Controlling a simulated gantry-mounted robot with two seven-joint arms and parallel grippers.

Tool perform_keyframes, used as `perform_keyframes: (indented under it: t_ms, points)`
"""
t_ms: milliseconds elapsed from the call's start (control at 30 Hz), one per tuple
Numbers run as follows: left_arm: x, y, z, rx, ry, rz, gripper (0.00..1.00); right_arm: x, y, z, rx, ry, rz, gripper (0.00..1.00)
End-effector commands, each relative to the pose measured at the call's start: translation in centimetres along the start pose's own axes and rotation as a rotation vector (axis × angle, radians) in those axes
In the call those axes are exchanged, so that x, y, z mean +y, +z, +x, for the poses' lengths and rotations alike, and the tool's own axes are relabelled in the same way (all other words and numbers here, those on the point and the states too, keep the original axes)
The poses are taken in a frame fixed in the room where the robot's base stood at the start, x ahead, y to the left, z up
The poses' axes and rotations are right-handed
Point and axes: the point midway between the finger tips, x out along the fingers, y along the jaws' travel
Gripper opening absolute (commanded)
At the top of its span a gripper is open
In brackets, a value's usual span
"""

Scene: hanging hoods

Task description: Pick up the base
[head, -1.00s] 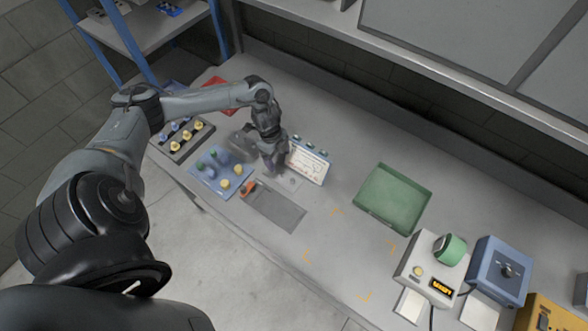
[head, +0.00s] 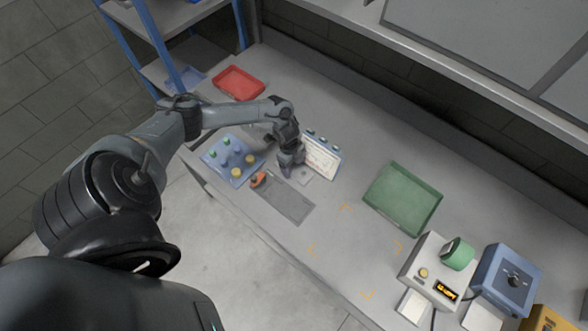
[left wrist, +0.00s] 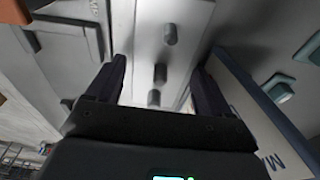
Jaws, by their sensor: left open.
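The base appears to be a light grey plate with a row of short pegs, seen in the left wrist view (left wrist: 182,25). In the head view it is a small pale plate (head: 305,174) on the bench, partly hidden by my gripper. My left gripper (head: 289,172) points down over its left side. In the left wrist view the two dark fingers (left wrist: 157,88) are apart, one on each side of the plate, with the pegs between them. I cannot tell whether the fingers touch it. My right gripper is not in view.
A white instruction panel (head: 321,156) stands close behind the gripper. A green tray (head: 402,198) is to the right, a red tray (head: 238,83) behind.

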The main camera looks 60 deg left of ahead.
Motion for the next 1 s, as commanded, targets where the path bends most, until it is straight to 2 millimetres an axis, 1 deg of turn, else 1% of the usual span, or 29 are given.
perform_keyframes:
  t_ms: [267,367,700,1000]
  points:
    - [-0.03,0.04,0.26,-0.001,-0.001,0.000,0.81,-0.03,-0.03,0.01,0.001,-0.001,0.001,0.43]
    - [-0.03,0.03,0.25,-0.001,-0.001,0.000,0.67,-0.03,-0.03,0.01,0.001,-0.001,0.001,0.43]
    - [-0.02,0.04,0.24,-0.001,-0.001,0.000,0.15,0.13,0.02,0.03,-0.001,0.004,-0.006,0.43]
    - [-0.11,0.00,0.06,0.000,-0.002,0.000,0.14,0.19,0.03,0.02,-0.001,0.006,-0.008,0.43]
